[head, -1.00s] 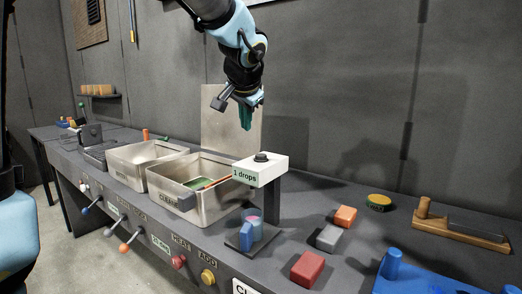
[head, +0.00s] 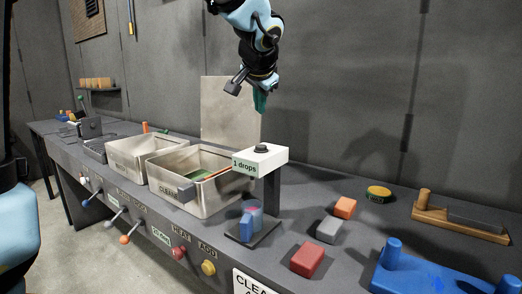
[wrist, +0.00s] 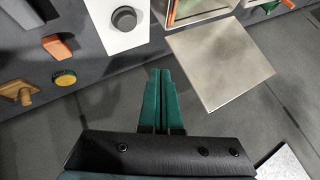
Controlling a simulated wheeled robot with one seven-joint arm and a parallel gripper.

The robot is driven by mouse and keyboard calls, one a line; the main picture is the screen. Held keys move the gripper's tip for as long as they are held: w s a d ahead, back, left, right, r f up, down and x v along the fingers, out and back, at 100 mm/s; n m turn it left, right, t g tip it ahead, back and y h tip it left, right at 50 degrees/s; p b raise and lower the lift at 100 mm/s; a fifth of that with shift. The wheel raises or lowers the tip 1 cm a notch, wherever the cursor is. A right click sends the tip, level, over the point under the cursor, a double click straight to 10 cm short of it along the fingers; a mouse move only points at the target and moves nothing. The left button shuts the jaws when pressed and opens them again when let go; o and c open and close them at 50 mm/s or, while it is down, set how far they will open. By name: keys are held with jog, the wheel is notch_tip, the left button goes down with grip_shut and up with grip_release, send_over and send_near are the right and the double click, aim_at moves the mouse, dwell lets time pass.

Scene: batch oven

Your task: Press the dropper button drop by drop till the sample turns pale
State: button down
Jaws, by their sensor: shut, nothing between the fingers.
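The dropper (head: 262,158) is a white block on a dark post with a round black button (head: 261,149) on top. Its front label reads "1 drops". The button also shows in the wrist view (wrist: 124,18). Below the dropper, a sample cup (head: 252,212) with bluish and pink colouring stands on a dark base; the pink is in its upper part. My gripper (head: 260,102), with green fingers, is above the button, apart from it. In the wrist view my gripper (wrist: 162,72) is shut and empty.
Two metal bins (head: 205,205) stand left of the dropper, with an upright metal panel (head: 231,108) behind. Red (head: 308,260), grey (head: 328,229) and orange (head: 345,207) blocks lie to the right, near a blue tray (head: 440,278). Knobs and levers line the bench front.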

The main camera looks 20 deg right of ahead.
aim_at(260, 147)
notch_tip(260, 147, down, 7)
jog(key=b, duration=0.5)
jog(key=shift+f, duration=0.1)
jog(key=shift+f+b, duration=0.1)
jog(key=shift+b, duration=0.25)
dwell(1.4)
jog(key=shift+f+b, duration=0.25)
jog(key=shift+b, duration=0.15)
jog(key=shift+f+b, duration=0.45)
jog(key=shift+b, duration=0.05)
dwell(0.6)
jog(key=shift+r, duration=0.1)
dwell(0.3)
jog(key=shift+r+p, duration=0.6)
jog(key=shift+r, duration=0.15)
jog(key=shift+r+p, duration=1.9)
jog(key=shift+r, duration=0.7)
jog(key=shift+f, duration=0.1)
